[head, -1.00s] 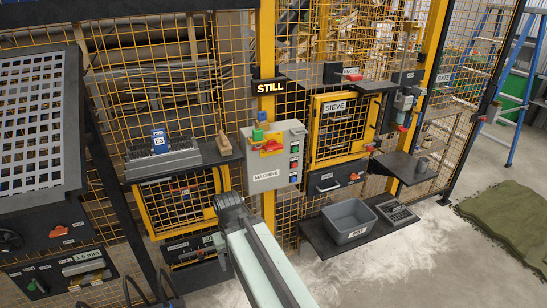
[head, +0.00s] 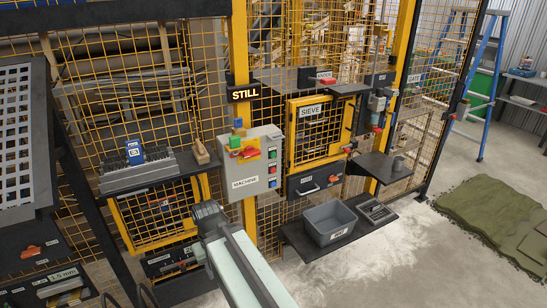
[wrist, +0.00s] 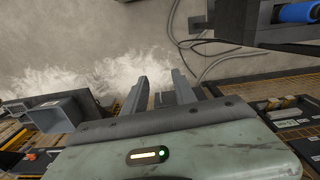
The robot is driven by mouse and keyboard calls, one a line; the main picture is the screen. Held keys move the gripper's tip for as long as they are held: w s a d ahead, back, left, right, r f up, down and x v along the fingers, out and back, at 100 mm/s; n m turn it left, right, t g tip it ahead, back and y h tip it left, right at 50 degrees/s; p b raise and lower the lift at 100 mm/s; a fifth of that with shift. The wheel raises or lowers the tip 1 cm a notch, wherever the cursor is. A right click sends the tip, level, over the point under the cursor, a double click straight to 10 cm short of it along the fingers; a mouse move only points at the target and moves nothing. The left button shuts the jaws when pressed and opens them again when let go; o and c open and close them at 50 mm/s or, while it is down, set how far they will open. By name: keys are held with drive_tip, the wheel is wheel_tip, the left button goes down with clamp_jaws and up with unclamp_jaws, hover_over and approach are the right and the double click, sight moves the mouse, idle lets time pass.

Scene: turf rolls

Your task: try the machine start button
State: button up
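The grey control box labelled MACHINE (head: 244,183) hangs on the yellow post, right of centre-left in the head view. Its right column carries small buttons, a green button (head: 272,154) at the top and red and blue ones lower. A red handle on a yellow plate (head: 245,154) sits at its upper left. My arm reaches up from the bottom, its dark end below and left of the box, apart from it in the picture. In the wrist view my gripper (wrist: 159,80) has its two fingers spread with nothing between them, over the floor. The fingers are not distinguishable in the head view.
Wire fencing stands behind the box. A shelf (head: 190,168) is to its left. The sieve door (head: 312,130) is to its right, with a grey bin (head: 330,222) on a low shelf below. White powder covers the floor in front. A blue ladder (head: 470,80) stands far right.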

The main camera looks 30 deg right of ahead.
clamp_jaws()
idle(1.4)
